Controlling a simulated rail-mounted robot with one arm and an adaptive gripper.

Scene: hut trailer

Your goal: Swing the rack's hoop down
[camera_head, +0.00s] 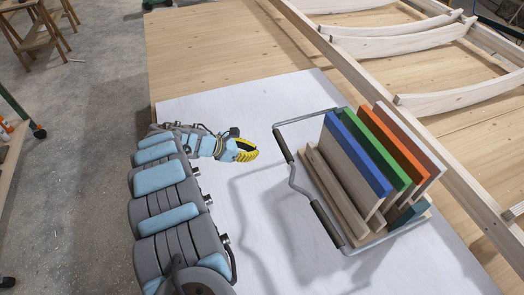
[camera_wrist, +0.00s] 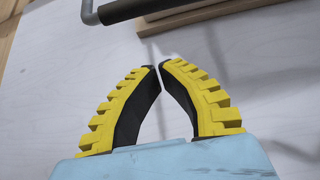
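The rack (camera_head: 335,195) has a wooden base and holds several upright boards with blue, green, orange and plain edges. Its grey metal hoop (camera_head: 292,180) juts out on the left side, with two dark grips and a cranked middle. The hoop casts a shadow on the white sheet and looks raised above it. My gripper (camera_head: 254,150), with yellow-backed fingers, is left of the hoop's upper grip, apart from it. In the wrist view the fingertips (camera_wrist: 157,66) meet with nothing between them. A hoop corner (camera_wrist: 88,12) and dark grip (camera_wrist: 125,10) show at the top edge there.
The white sheet (camera_head: 220,105) lies on a wooden table (camera_head: 200,50). A long wooden beam (camera_head: 365,85) and curved slats (camera_head: 400,40) run behind and right of the rack. The sheet between my gripper and the hoop is clear.

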